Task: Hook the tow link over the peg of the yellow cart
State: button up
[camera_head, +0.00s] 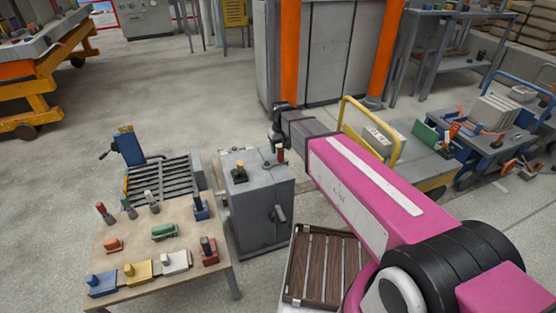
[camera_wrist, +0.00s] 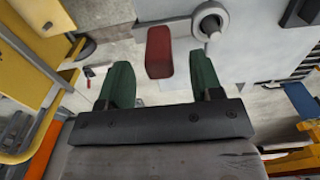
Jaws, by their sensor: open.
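My gripper (camera_head: 280,147) is at the far end of my pink arm, above the right edge of the grey cabinet's top. In the wrist view its two green fingers (camera_wrist: 162,82) are apart. A red block-like grip (camera_wrist: 160,52) shows between and just beyond them, not held; it shows in the head view as a small red piece (camera_head: 281,157) below my gripper. A grey ring (camera_wrist: 210,20) lies beside it; I cannot tell whether these form the tow link. The yellow cart (camera_head: 430,164) stands right of the cabinet, partly behind my arm. I cannot make out its peg.
The grey cabinet (camera_head: 252,212) has a small yellow-topped knob and a side lever. A wooden table (camera_head: 137,243) with several coloured blocks and tools stands left of it. A slatted brown crate (camera_head: 325,264) is below my arm.

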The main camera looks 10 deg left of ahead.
aim_at(281, 153)
jog(key=shift+w+f, duration=0.1)
jog(key=shift+f, duration=1.9)
grip_shut()
jog(key=shift+r, duration=0.15)
